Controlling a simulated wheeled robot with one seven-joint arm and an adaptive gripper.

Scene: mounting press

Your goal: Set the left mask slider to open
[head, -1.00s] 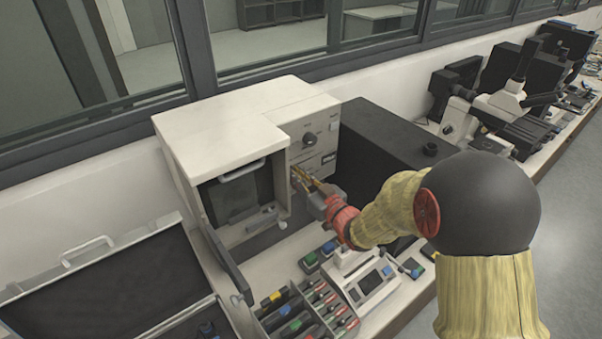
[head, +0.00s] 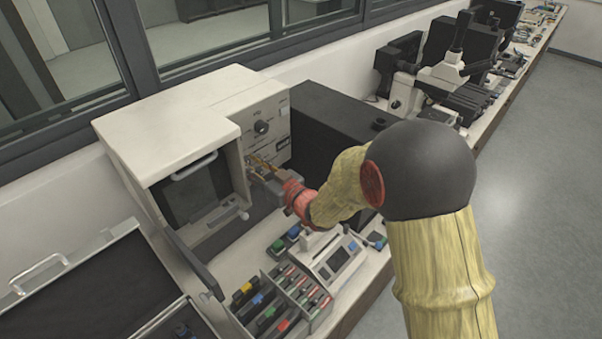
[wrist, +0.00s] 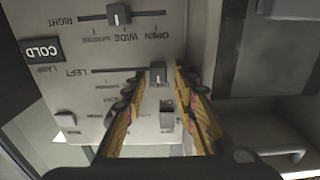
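The left mask slider (wrist: 158,77) is a small grey knob on the panel marked LEFT in the wrist view. It is near the right end of its slot, below the OPEN mark of the upper row. Its own scale is partly covered by my fingers. My gripper (wrist: 160,73) has its yellow-and-black fingers on either side of the knob, with gaps showing, so it looks open around it. In the head view my gripper (head: 260,165) is at the front panel of the white press (head: 185,105). The right mask slider (wrist: 119,14) sits near WIDE.
A switch knob (wrist: 167,118) marked ON lies between my fingers, lower down. A COLD lamp label (wrist: 41,50) is at the left. A black box (head: 335,125) stands right of the press. A compartment rack (head: 275,305) and a small device (head: 338,258) stand in front.

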